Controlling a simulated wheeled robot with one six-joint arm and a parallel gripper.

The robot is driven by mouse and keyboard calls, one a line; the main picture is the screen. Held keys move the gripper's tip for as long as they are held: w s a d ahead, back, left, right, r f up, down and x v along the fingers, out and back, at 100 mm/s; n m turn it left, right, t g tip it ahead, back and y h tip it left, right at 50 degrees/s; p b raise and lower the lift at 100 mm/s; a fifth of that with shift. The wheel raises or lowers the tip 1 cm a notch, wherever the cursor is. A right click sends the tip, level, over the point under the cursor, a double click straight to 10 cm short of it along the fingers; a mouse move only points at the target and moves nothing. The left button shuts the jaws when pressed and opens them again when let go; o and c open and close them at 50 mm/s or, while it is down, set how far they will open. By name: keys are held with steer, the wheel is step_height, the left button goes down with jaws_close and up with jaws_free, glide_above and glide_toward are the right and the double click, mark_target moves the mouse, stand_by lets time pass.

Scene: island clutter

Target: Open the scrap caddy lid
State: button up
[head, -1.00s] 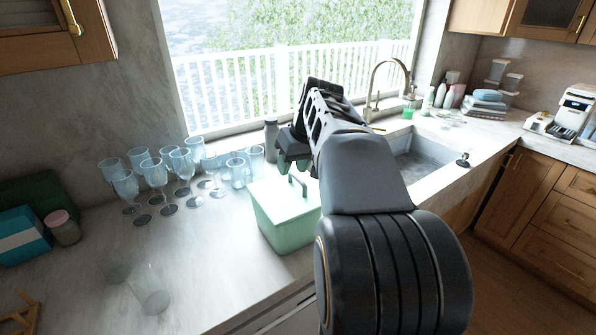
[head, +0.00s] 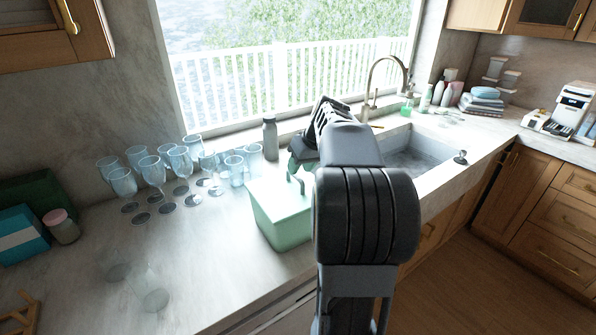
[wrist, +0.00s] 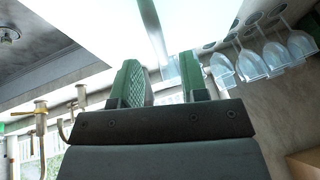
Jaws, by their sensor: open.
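The scrap caddy (head: 282,224) is a mint-green box on the counter, left of the sink. Its pale lid (head: 268,196) is shut, with an upright handle (head: 293,187) on top. In the wrist view the lid (wrist: 95,28) looks bright white, and the handle (wrist: 152,25) runs toward the gap between my fingers. My gripper (head: 299,163) is open and empty, just behind and above the handle. Its green-padded fingers also show in the wrist view (wrist: 165,82). My arm hides the right part of the caddy. I cannot tell whether a finger touches the handle.
Several glasses (head: 153,170) stand left of the caddy. A grey bottle (head: 270,138) stands behind it by the window. The sink (head: 415,155) and faucet (head: 375,80) are to the right. The counter (head: 205,250) in front of the glasses is mostly clear.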

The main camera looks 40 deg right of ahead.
mark_target(283, 186)
steer(key=shift+x, duration=1.25)
steer(key=shift+c, duration=0.3)
jaws_close()
